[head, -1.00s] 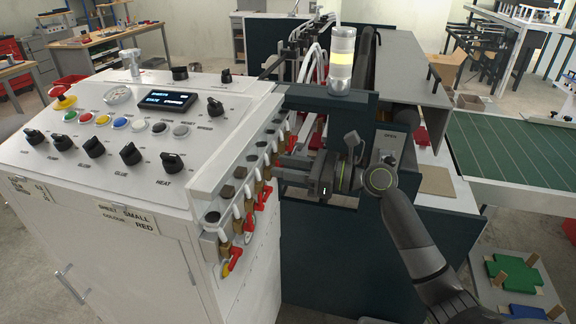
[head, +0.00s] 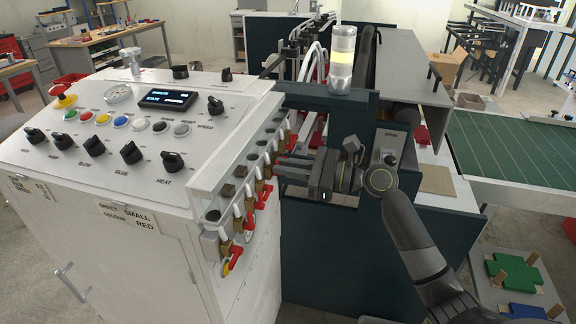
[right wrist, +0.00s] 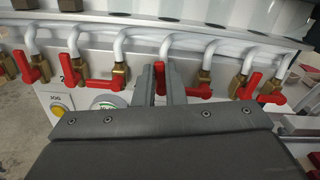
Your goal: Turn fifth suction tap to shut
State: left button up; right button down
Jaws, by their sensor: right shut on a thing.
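A row of suction taps with red handles and brass bodies runs along the side of the white control cabinet. In the right wrist view, my right gripper (right wrist: 161,82) is shut on one red tap handle (right wrist: 160,76), which stands roughly upright between the fingers. The head view shows the same gripper (head: 285,168) reaching from the right to the far part of the row. The neighbouring handles, left (right wrist: 99,85) and right (right wrist: 198,91), lie about sideways. The held tap's brass body is mostly hidden by the fingers. My left gripper is out of view.
The white control cabinet (head: 130,225) has knobs, coloured buttons and a small display (head: 166,99) on top. Nearer taps, such as the one with the red handle (head: 234,259), hang close together.

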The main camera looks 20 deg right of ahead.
jog(key=n, duration=0.3)
jog(key=shift+s+a+f+n+b, duration=0.2)
jog(key=shift+s+f+n+b, duration=0.1)
jog(key=shift+n+b, duration=0.1)
jog(key=n, duration=0.1)
jog(key=n+b, duration=0.1)
jog(key=n, duration=0.1)
jog(key=n+b, duration=0.1)
jog(key=shift+s+a+f+n, duration=0.2)
jog(key=shift+s+f+n, duration=0.1)
jog(key=shift+f, duration=0.05)
jog(key=n+b, duration=0.2)
jog(key=n, duration=0.1)
jog(key=shift+s+a+f+b, duration=0.1)
jog(key=shift+s+f+b, duration=0.05)
jog(key=shift+f+b, duration=0.25)
jog(key=shift+s+f+n+b, duration=0.1)
jog(key=shift+f+n+b, duration=0.05)
jog(key=shift+n+b, duration=0.75)
jog(key=shift+f+n+b, duration=0.1)
jog(key=shift+n+b, duration=0.45)
jog(key=shift+n, duration=0.65)
jog(key=c, duration=1.5)
grip_release()
